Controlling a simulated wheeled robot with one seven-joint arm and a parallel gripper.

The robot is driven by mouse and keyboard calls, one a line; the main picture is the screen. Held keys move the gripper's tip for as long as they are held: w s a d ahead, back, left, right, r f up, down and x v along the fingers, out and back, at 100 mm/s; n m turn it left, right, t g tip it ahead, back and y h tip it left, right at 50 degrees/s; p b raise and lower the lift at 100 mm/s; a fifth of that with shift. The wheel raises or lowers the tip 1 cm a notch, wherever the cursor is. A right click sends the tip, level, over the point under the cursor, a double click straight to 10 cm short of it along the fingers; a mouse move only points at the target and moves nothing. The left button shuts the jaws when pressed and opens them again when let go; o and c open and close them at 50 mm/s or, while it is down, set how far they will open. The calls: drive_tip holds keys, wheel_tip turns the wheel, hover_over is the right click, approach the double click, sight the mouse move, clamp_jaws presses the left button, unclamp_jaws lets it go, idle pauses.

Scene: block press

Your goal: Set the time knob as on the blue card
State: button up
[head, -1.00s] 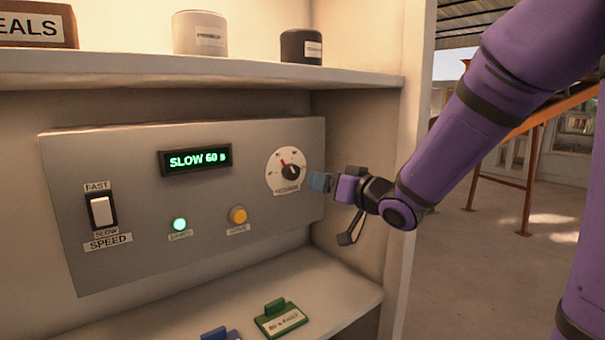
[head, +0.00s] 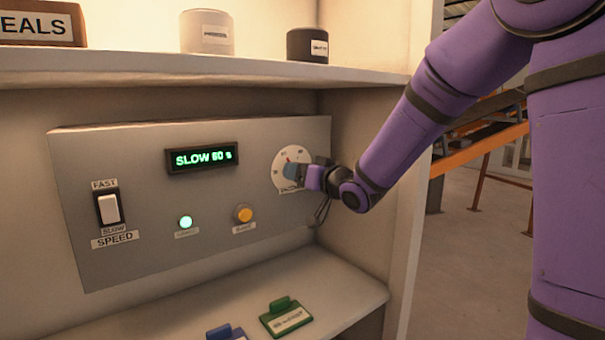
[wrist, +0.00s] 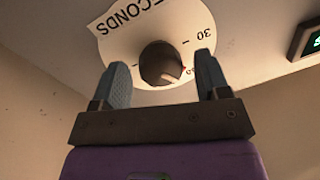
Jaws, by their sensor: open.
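The time knob is a dark round knob (wrist: 160,64) on a white dial (wrist: 185,22) marked SECONDS in the wrist view. A red pointer mark shows at its edge. In the head view the dial (head: 282,160) is partly hidden behind my gripper (head: 296,173). My gripper (wrist: 158,80) is open, its two blue-grey fingertips on either side of the knob; I cannot tell whether they touch it. The display (head: 202,158) reads SLOW 60 s. The blue card (head: 226,333) is at the bottom edge of the head view, mostly cut off, and its text is not visible.
A green card (head: 286,317) stands beside the blue one on the lower shelf (head: 335,285). The cabinet's right wall is close to my gripper.

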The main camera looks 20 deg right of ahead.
drive_tip(key=c, duration=0.9)
drive_tip(key=shift+n, duration=0.3)
drive_tip(key=n, duration=0.5)
drive_tip(key=n+h, duration=0.1)
drive_tip(key=n, duration=0.4)
drive_tip(key=shift+r+n+g, duration=0.1)
drive_tip(key=shift+n+g, duration=0.2)
drive_tip(key=o, duration=0.9)
